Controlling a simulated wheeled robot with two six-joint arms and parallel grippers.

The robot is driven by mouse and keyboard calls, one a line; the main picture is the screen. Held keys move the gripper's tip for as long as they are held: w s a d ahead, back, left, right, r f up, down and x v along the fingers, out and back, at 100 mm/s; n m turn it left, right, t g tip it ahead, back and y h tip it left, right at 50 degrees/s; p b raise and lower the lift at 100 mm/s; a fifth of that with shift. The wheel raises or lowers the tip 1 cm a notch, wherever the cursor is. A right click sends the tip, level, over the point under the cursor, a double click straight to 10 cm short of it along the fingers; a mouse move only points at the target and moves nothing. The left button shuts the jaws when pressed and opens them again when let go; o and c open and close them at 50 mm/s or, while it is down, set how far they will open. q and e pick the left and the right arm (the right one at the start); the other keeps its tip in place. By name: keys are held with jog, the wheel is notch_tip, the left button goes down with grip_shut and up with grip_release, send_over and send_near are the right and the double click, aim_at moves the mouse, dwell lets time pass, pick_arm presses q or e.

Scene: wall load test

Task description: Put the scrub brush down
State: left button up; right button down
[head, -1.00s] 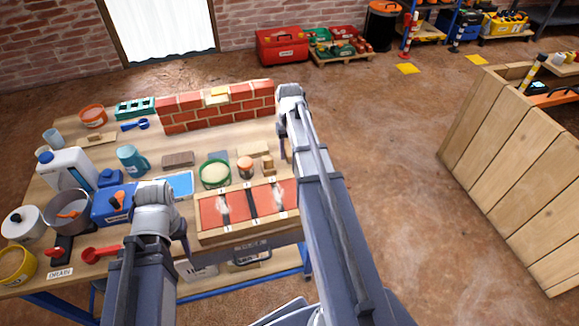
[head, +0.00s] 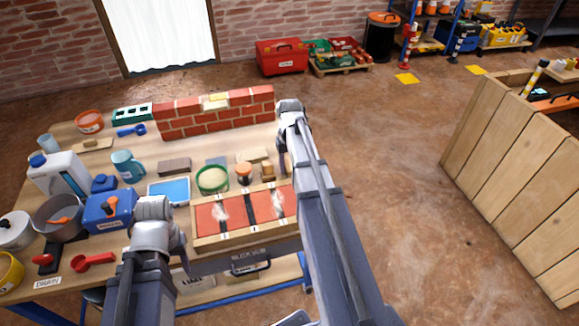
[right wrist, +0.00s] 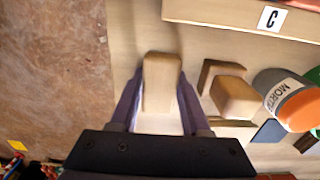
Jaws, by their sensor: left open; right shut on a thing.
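The scrub brush (right wrist: 161,82), seen as a pale wooden block in the right wrist view, is between the fingers of my right gripper (right wrist: 158,105). The fingers are shut on it, and it is over or on the bare wooden tabletop; I cannot tell whether it touches. In the head view my right gripper (head: 283,168) is at the table's right side, beyond the framed red panel, and my arm hides the brush. My left gripper (head: 183,262) hangs near the table's front edge, open, its fingertips hard to see.
A wooden block (right wrist: 236,98) and a mortar jar (right wrist: 295,105) stand beside the held brush. The framed red panel (head: 212,243) lies at the table's front. A green-rimmed sieve (head: 212,192) and a brick wall piece (head: 215,122) are further left and back. Open floor lies right of the table.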

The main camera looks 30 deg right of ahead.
aim_at(289, 164)
jog(key=shift+c, duration=1.8)
grip_release()
notch_tip(289, 164, up, 12)
jog(key=p, duration=1.2)
jog(key=shift+r+p, duration=0.15)
jog(key=shift+p, duration=0.15)
jog(key=s+a+n, duration=0.2)
jog(key=s+a, duration=0.3)
jog(key=a, duration=0.5)
jog(key=s+a+n, duration=0.2)
jog(key=s+a, duration=0.4)
jog(key=a, duration=0.4)
jog(key=s+a+n+h, duration=0.1)
jog(key=s+a, duration=0.4)
jog(key=a, duration=0.5)
jog(key=shift+s+a+n, duration=0.15)
jog(key=shift+a+n, duration=0.05)
jog(key=shift+n, duration=0.5)
